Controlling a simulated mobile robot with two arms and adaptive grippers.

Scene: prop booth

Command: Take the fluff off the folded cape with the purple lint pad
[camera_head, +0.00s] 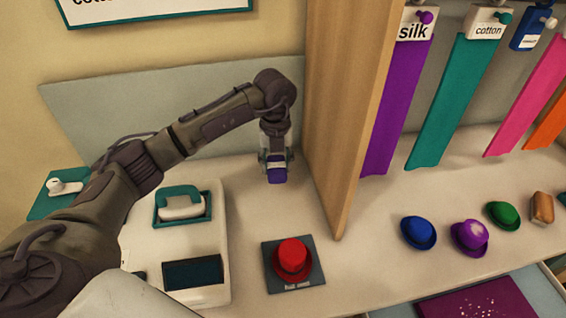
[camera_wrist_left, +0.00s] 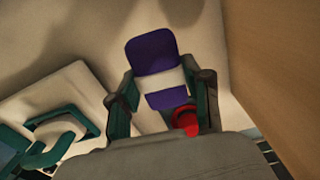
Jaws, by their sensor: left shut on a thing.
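The purple lint pad (camera_head: 277,175) with a pale band is in my left gripper (camera_head: 276,162), at the left of the wooden divider and above the counter. In the left wrist view the lint pad (camera_wrist_left: 152,57) sits between the two fingers of the left gripper (camera_wrist_left: 160,95), which is shut on it. The folded cape (camera_head: 490,294) is purple with white fluff specks. It lies in an open drawer or tray at the lower right, cut off by the frame's bottom edge. My right gripper is not in view.
A tall wooden divider (camera_head: 345,110) stands between the lint pad and the cape's side. A red hat (camera_head: 292,257) sits on a dark plate. Blue (camera_head: 418,232), purple (camera_head: 469,236) and green (camera_head: 502,214) hats stand along the counter at right, beside a brown block (camera_head: 541,208).

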